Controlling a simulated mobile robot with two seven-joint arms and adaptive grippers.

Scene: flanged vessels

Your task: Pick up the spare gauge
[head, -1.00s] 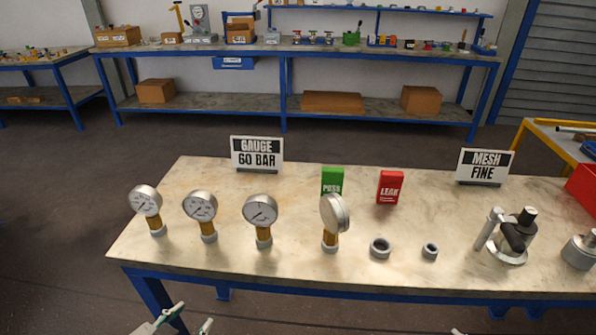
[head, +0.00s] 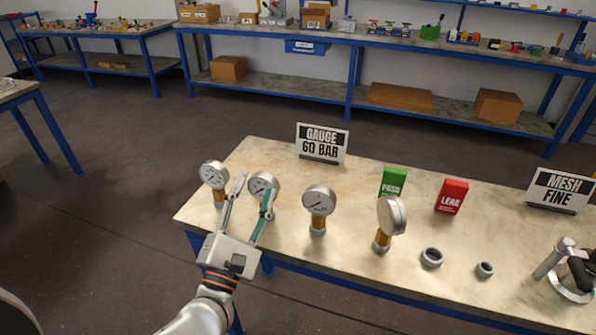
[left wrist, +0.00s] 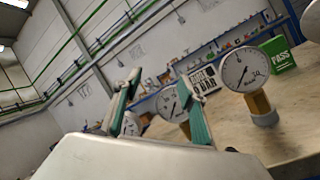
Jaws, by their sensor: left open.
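Several round dial gauges on brass stems stand in a row on the near table. From the left they are the first gauge (head: 213,174), the second gauge (head: 264,183), the third gauge (head: 319,201) and a fourth gauge (head: 392,215) turned sideways. None is visibly marked as the spare. My left gripper (head: 254,187) is open and empty, its fingers pointing at the second gauge, whose stem is partly hidden. In the left wrist view, one gauge (left wrist: 172,104) shows between the fingers and a larger one (left wrist: 246,70) stands right of them. My right gripper is out of view.
The sign GAUGE 60 BAR (head: 322,143) stands behind the gauges. A green PASS block (head: 393,182), a red LEAK block (head: 451,196), two grey rings (head: 431,257) and a MESH FINE sign (head: 559,190) are further right.

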